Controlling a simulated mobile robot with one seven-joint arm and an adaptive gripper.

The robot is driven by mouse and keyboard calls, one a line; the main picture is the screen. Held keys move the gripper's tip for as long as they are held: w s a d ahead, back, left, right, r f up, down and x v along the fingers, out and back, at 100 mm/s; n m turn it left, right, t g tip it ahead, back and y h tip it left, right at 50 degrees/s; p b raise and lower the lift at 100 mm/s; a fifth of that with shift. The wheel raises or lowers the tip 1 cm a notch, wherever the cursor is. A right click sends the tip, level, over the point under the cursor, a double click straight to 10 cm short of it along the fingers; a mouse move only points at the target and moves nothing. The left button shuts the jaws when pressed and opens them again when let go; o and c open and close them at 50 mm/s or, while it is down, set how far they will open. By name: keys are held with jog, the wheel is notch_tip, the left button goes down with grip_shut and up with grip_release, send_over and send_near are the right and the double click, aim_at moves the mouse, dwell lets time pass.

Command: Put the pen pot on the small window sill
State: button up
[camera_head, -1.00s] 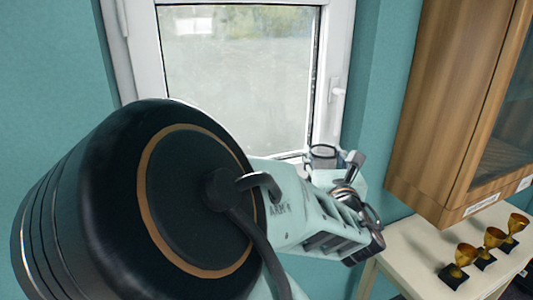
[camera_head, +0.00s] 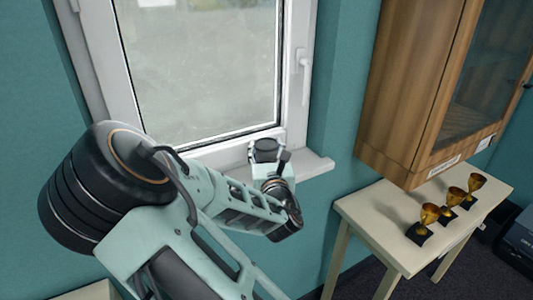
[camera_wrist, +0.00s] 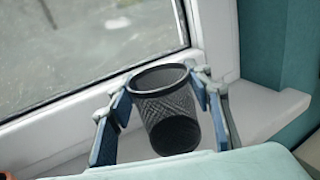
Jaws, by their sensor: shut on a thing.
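The pen pot (camera_wrist: 170,112) is a dark mesh cup with an open top. In the wrist view it stands between the two fingers of my gripper (camera_wrist: 165,105), which is shut on it. In the head view the pot (camera_head: 264,148) shows small at the end of my arm, in front of the lower window frame. The small window sill (camera_wrist: 262,105) is white and lies behind and below the pot; its right end also shows in the head view (camera_head: 313,166). I cannot tell whether the pot's base touches the sill.
The window (camera_head: 200,70) with its white frame rises behind the sill. A wooden cabinet (camera_head: 410,90) hangs on the wall at right. Below it, a cream table (camera_head: 385,218) holds three gold trophy cups (camera_head: 450,205). The sill's right end is bare.

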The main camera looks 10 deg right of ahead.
jog(key=shift+f, duration=0.65)
jog(key=shift+f, duration=0.25)
jog(key=o, duration=1.2)
jog(key=shift+r, duration=0.15)
